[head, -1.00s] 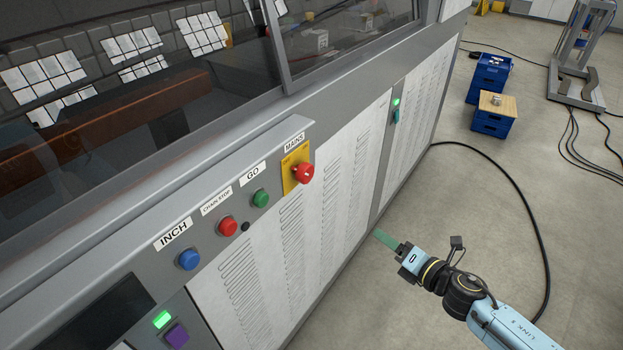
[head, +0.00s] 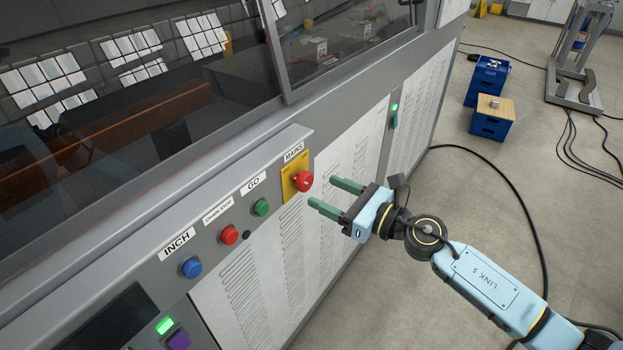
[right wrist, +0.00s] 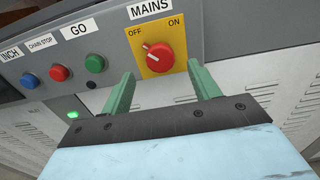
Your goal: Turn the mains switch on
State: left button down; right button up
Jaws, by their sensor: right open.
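The mains switch is a red rotary knob (head: 303,181) on a yellow plate (head: 289,186) under the MAINS label (head: 294,152). In the right wrist view the knob (right wrist: 153,56) has a white mark pointing up-left, towards OFF; ON is printed at the plate's upper right. My right gripper (head: 328,193) is open, with two green fingers just right of the knob in the head view. In the right wrist view its fingertips (right wrist: 160,80) stand apart, below and to either side of the knob, with nothing between them. My left gripper is not in view.
Left of the switch are a green GO button (head: 261,207), a red CHAIN STOP button (head: 229,235) and a blue INCH button (head: 191,267). A small black knob (head: 246,235) sits below them. Louvred panels (head: 340,220) run along the machine front. The floor to the right has a black cable (head: 510,185).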

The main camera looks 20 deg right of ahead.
aim_at(309, 184)
jog(key=x, duration=0.5)
jog(key=c, duration=1)
jog(key=shift+o, duration=0.2)
jog(key=shift+p, duration=0.3)
